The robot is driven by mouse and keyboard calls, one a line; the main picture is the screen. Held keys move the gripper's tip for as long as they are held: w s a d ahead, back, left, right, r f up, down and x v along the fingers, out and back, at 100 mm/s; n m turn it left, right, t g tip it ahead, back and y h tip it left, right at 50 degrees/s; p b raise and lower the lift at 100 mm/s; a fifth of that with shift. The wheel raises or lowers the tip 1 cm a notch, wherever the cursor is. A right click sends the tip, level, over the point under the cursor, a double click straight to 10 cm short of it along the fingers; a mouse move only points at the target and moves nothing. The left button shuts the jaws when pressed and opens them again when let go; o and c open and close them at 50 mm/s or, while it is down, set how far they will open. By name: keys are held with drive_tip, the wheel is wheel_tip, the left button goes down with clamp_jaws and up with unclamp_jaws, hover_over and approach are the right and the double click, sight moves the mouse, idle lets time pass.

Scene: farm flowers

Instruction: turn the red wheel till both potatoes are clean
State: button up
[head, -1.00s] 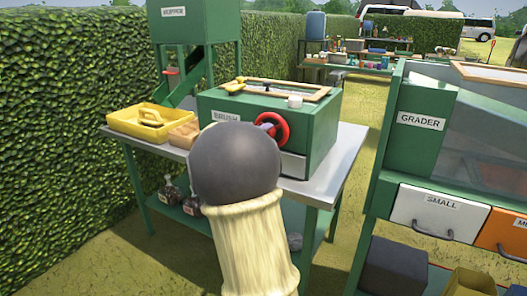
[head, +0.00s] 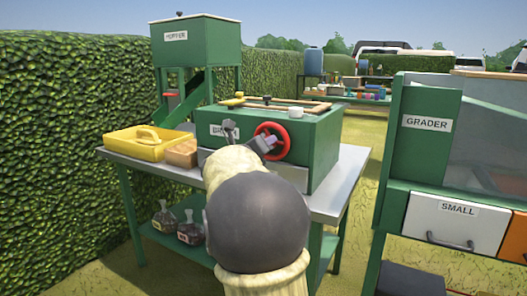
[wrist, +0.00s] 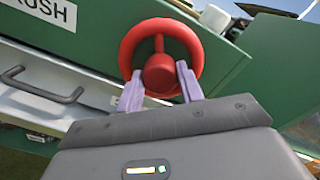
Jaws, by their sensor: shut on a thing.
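The red wheel (head: 272,142) is on the front of the green brush box (head: 318,148), which stands on a metal table. In the wrist view the wheel (wrist: 160,50) has a round red hub or knob (wrist: 160,74) at its lower middle. My gripper (wrist: 160,84) has its two pale purple fingers on either side of that red knob, shut on it. In the head view my gripper (head: 262,143) is at the wheel's left side, partly hidden by my arm. No potatoes can be made out; the inside of the box is hidden.
A yellow tray (head: 134,148) and a tan block (head: 181,153) sit left of the box. A green hopper (head: 195,42) stands behind. The grader (head: 428,150) with its drawers is at right. A grey drawer handle (wrist: 42,90) lies left of my gripper.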

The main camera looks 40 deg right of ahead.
drive_tip(key=shift+f, duration=0.1)
drive_tip(key=o, duration=1)
drive_tip(key=shift+w, duration=0.1)
drive_tip(key=shift+s, duration=0.2)
drive_tip(key=p+v, duration=0.3)
drive_tip(key=v, duration=1.4)
drive_tip(key=shift+a+p, duration=0.2)
drive_tip(key=shift+p, duration=0.15)
